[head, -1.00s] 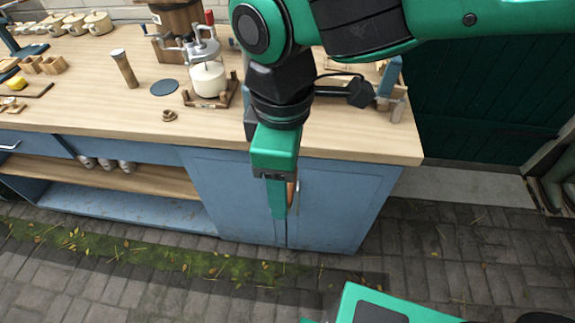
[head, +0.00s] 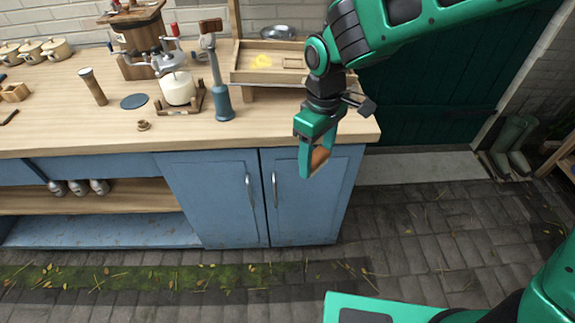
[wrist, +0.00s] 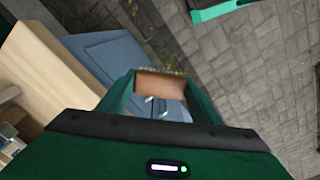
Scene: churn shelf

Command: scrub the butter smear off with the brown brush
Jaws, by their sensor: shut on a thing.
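My gripper (head: 312,160) is shut on the brown brush (head: 320,156) and holds it in front of the counter's right end, pointing down. In the wrist view, the brush (wrist: 160,84) sits between the two green fingers, with a bristly edge at its far side. A yellow butter smear (head: 262,61) lies on a light wooden tray or board with raised edges (head: 250,77) at the back right of the counter. The smear is to the left of my gripper and farther back. The brush is apart from it.
A blue-based upright tool (head: 222,100) stands just left of the tray. A white candle-like jar in a wooden stand (head: 178,90) and a dark round disc (head: 134,101) are farther left. A metal bowl (head: 278,32) is behind the tray. The paved floor in front is clear.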

